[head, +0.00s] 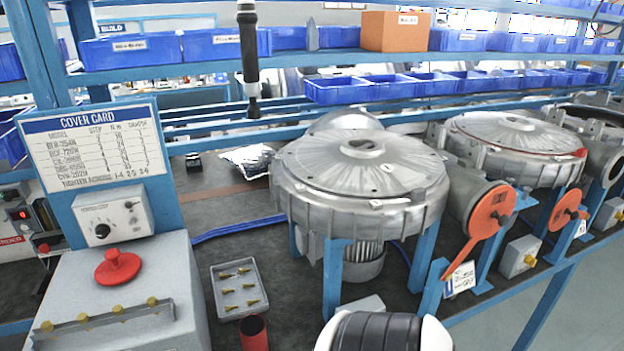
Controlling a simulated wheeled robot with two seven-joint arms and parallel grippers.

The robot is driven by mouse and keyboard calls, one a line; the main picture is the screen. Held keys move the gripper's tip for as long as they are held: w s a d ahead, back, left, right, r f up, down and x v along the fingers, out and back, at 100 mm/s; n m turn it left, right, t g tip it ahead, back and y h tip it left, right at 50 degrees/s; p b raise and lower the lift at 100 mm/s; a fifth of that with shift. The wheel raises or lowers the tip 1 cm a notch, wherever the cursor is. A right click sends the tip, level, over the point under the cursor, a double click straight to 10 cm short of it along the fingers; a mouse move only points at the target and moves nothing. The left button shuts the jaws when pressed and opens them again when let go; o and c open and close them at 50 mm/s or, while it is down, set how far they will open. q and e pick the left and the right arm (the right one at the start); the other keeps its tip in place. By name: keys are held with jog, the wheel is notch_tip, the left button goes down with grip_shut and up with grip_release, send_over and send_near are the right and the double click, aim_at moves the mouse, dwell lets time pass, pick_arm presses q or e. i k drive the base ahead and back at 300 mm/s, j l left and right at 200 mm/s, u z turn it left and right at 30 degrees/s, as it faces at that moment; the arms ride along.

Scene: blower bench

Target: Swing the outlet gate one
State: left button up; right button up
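An orange-red outlet gate (491,212) sits at the outlet mouth of the nearer blower (360,170). It is a round plate with a dark knob, and a flat orange arm slants down and left from it. A second orange-red gate (566,208) sits at the outlet of the farther blower (515,135). Which gate is number one cannot be read. A white tag (460,279) hangs below the nearer gate; its writing is too small to read. Neither of my grippers is in view. A white and black rounded part, seemingly mine, shows at the bottom edge.
A tray of brass fasteners (239,288) and a red cup (254,333) lie on the bench. A grey box with a red knob (117,267) stands left. A dark screwdriver-like tool (249,60) hangs above. Floor shows clear at the lower right.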

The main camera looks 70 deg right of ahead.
aim_at(490, 214)
jog(key=z, duration=3.3)
